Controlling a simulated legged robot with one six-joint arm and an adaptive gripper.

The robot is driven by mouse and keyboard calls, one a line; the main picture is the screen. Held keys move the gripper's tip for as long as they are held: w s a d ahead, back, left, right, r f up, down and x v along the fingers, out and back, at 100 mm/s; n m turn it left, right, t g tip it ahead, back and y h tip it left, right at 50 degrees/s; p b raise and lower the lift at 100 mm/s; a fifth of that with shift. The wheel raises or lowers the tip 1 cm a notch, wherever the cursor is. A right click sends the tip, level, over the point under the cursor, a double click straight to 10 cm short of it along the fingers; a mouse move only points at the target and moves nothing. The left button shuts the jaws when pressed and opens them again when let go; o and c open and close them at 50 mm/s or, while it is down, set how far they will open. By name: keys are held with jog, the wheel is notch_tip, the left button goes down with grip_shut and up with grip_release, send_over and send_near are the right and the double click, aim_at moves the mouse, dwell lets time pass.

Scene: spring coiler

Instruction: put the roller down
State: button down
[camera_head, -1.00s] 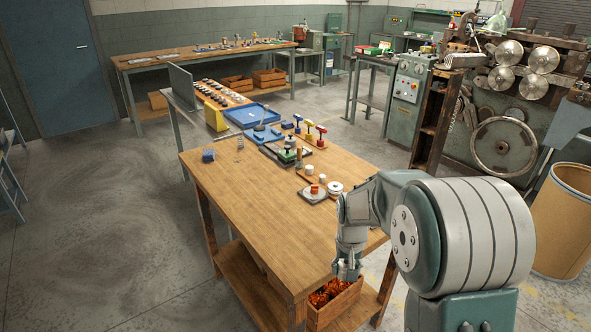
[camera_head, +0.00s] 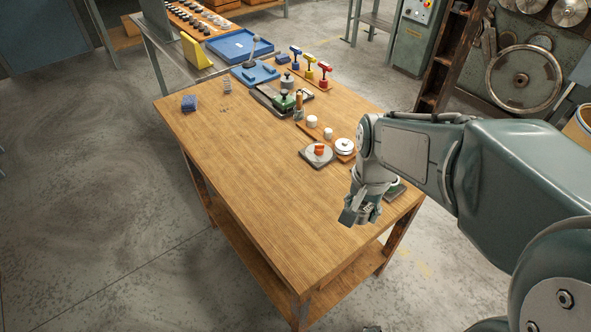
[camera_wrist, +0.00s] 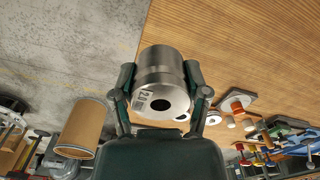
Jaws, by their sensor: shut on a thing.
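My gripper (camera_head: 359,212) is over the right side of the wooden table (camera_head: 235,165). In the wrist view my gripper (camera_wrist: 159,78) is shut on a grey metal roller (camera_wrist: 162,62), one finger on each side. The roller is a short cylinder with a dark hole in its end face and small printed marks, partly unreadable. In the wrist view the bare table top (camera_wrist: 235,45) lies beyond the roller, and its edge passes behind it. In the head view the roller is mostly hidden by the gripper, and I cannot tell its height above the table.
A grey plate with an orange-topped round piece (camera_head: 319,153) and a wooden board with white pieces (camera_head: 344,147) stand near the gripper. A dark green flat item (camera_head: 394,192) is just behind it. Colored clamps (camera_head: 309,70) are farther back.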

send_over(305, 234)
notch_tip(305, 234, down, 8)
jog(key=shift+s+d+r, duration=0.1)
jog(key=shift+s+r, duration=0.05)
jog(key=shift+r, duration=0.05)
jog(key=shift+w+f, duration=0.2)
jog(key=shift+f, duration=0.35)
notch_tip(305, 234, down, 3)
jog(key=shift+d+f, duration=0.1)
jog(key=shift+a+f, duration=0.1)
jog(key=shift+a, duration=0.35)
jog(key=shift+c, duration=0.9)
grip_release()
jog(key=shift+o, duration=0.5)
jog(key=shift+d, duration=0.3)
